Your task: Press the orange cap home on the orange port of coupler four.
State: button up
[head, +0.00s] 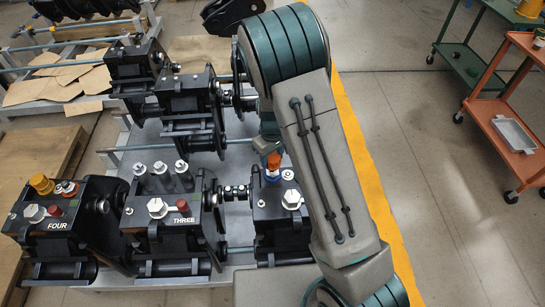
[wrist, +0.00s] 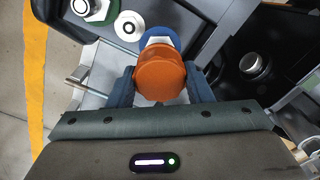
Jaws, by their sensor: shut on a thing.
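In the wrist view my gripper (wrist: 160,78) is shut on the orange cap (wrist: 161,70), with one blue finger at each side of it. A blue and white part (wrist: 157,37) shows just beyond the cap; I cannot tell whether they touch. In the head view the orange cap (head: 273,161) shows beside my arm, over the right-hand front coupler (head: 278,222); my arm hides most of the gripper. Coupler four (head: 58,228), a black block marked FOUR, stands at the front left.
Coupler three (head: 170,225), with several grey-topped posts, stands between coupler four and my gripper. More black couplers (head: 190,100) stand behind on the metal rack. A green cart (head: 470,65) and an orange cart (head: 510,130) stand right. The floor past the yellow line is clear.

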jog(key=shift+r, duration=0.3)
jog(key=shift+r, duration=0.1)
jog(key=shift+r+p, duration=1.35)
jog(key=shift+r, duration=0.6)
jog(key=d+m, duration=0.2)
jog(key=d, duration=0.1)
jog(key=s+d+m, duration=0.1)
jog(key=d+m, duration=0.1)
jog(key=d, duration=0.2)
jog(key=d+f+m, duration=0.1)
jog(key=d+m, duration=0.1)
jog(key=d, duration=0.1)
jog(key=shift+s+d+m, duration=0.25)
jog(key=shift+s+m, duration=0.15)
jog(key=o, duration=0.5)
jog(key=shift+c, duration=1.3)
